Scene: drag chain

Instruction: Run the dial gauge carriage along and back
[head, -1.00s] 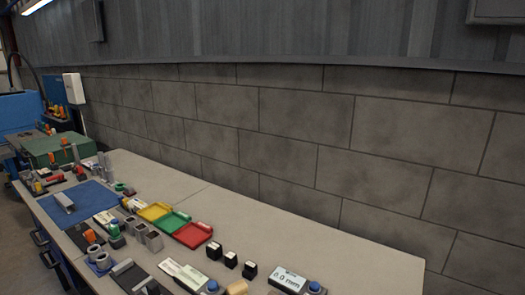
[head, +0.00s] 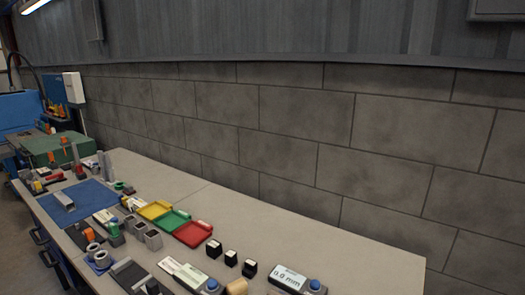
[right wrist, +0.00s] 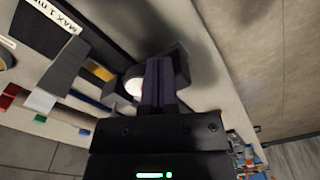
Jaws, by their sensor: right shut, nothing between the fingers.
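In the head view a white display reading what looks like 0.0 mm (head: 288,278) stands at the front edge of the picture, with a blue knob (head: 314,285) beside it. A dark rail (head: 128,272) with a small black part on it runs out of the bottom of the picture. I cannot tell for sure which part is the dial gauge carriage. My right gripper (right wrist: 160,66) is shut and empty in the right wrist view. A dark block (right wrist: 182,66) shows close to its fingertips; whether they touch is unclear. My left gripper is in neither view.
Yellow (head: 155,209), green (head: 174,220) and red (head: 193,234) trays lie mid-bench. Several small black blocks (head: 231,258) stand to their right. A blue mat (head: 88,205) lies at left. The back strip of the bench (head: 300,235) is clear up to the block wall.

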